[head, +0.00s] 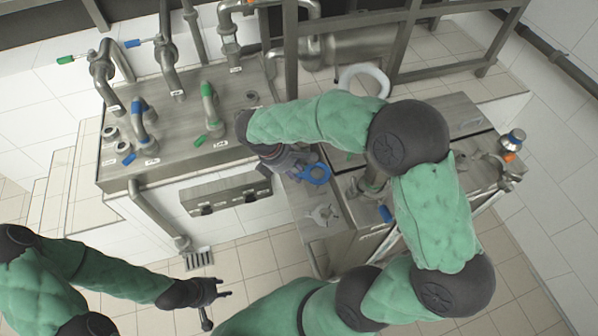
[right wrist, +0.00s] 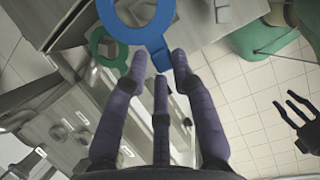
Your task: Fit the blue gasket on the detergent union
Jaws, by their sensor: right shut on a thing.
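The blue gasket (head: 313,182) is a flat ring with a tab. My right gripper (head: 296,170) is shut on it and holds it over the small steel side table. In the right wrist view the gasket (right wrist: 150,37) shows at the top, its tab at the purple fingertips. Pipe fittings with blue and green handles and two short open stubs (head: 110,133) stand on the steel panel (head: 180,135), left of the gripper. Their labels are too small to read, so I cannot tell which is the detergent union. My left gripper (head: 222,288) is open and empty above the floor.
A grey clamp (head: 325,213) lies on the side table. A green ring (right wrist: 98,44) shows beyond the gasket in the right wrist view. A white hose loop (head: 364,78) and steel frame rails stand behind.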

